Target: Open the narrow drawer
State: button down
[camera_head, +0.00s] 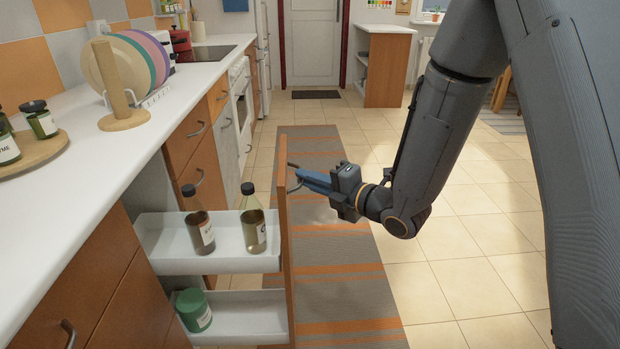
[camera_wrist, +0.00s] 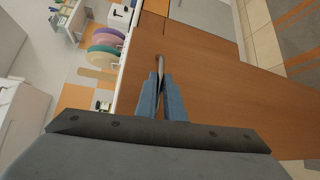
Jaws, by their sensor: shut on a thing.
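The narrow drawer (camera_head: 281,240) is a tall pull-out unit with an orange wooden front and white trays, and it stands well out from the cabinet row. Its upper tray (camera_head: 180,262) holds two dark-capped bottles, and its lower tray (camera_head: 250,325) holds a green-lidded jar (camera_head: 193,310). My gripper (camera_head: 300,179) is at the outer face of the drawer front, its blue fingers shut on the handle (camera_head: 292,165) near the top. In the wrist view the fingers (camera_wrist: 161,88) close around the handle bar (camera_wrist: 160,64) against the wooden front (camera_wrist: 215,95). The handle is partly hidden by the fingers.
A white counter (camera_head: 100,165) with a plate rack (camera_head: 125,118) and a round wooden tray (camera_head: 40,160) runs along the left. A striped rug (camera_head: 340,290) lies beside the drawer front. Tiled floor (camera_head: 460,250) is open to the right.

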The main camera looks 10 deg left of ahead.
jog(key=shift+d, duration=0.2)
jog(key=c, duration=1.9)
grip_release()
jog(key=shift+o, duration=0.2)
jog(key=v, duration=0.8)
jog(key=shift+w, duration=0.1)
